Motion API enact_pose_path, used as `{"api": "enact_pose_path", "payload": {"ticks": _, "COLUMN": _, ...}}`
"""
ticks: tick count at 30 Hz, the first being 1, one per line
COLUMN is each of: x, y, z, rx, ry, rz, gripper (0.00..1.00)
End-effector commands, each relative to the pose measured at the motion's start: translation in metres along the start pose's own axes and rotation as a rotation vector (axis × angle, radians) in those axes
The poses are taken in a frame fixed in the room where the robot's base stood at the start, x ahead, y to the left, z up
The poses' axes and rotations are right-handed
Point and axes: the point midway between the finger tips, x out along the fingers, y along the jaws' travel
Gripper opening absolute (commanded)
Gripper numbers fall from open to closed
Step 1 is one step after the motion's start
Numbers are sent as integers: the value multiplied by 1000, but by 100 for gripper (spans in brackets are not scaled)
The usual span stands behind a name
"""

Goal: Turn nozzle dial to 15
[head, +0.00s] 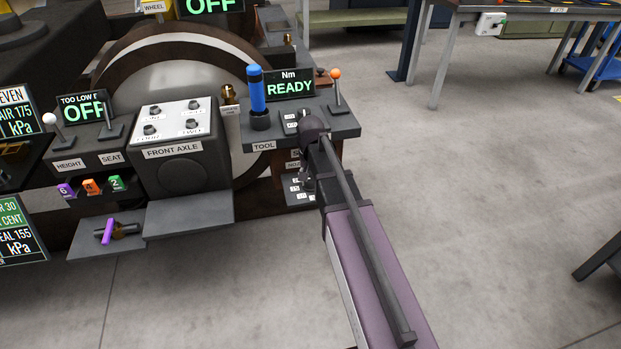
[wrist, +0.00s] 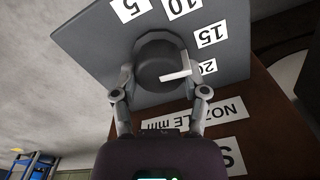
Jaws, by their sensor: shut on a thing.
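The nozzle dial (wrist: 158,55) is a dark round knob on a grey plate in the wrist view. Number labels 5, 10, 15 (wrist: 211,36) and 20 (wrist: 208,67) stand around it. Its white pointer (wrist: 174,76) points right, toward the 20 label and below the 15 label. My gripper (wrist: 156,78) is shut on the dial, one finger on each side.
In the head view, a blue-handled tool (head: 256,92) and an orange-knobbed lever (head: 336,87) stand close by on the TOOL shelf (head: 285,143). Open floor lies to the right.

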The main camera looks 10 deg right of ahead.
Motion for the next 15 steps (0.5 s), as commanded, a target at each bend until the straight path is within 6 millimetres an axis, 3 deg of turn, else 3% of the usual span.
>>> {"api": "enact_pose_path", "payload": {"ticks": 12, "x": 0, "y": 1, "z": 2, "rx": 9, "ry": -4, "rz": 2, "gripper": 10}}
{"api": "enact_pose_path", "payload": {"ticks": 13, "x": 0, "y": 1, "z": 2, "rx": 9, "ry": -4, "rz": 2, "gripper": 67}}
{"api": "enact_pose_path", "payload": {"ticks": 15, "x": 0, "y": 1, "z": 2, "rx": 9, "ry": -4, "rz": 2, "gripper": 88}}
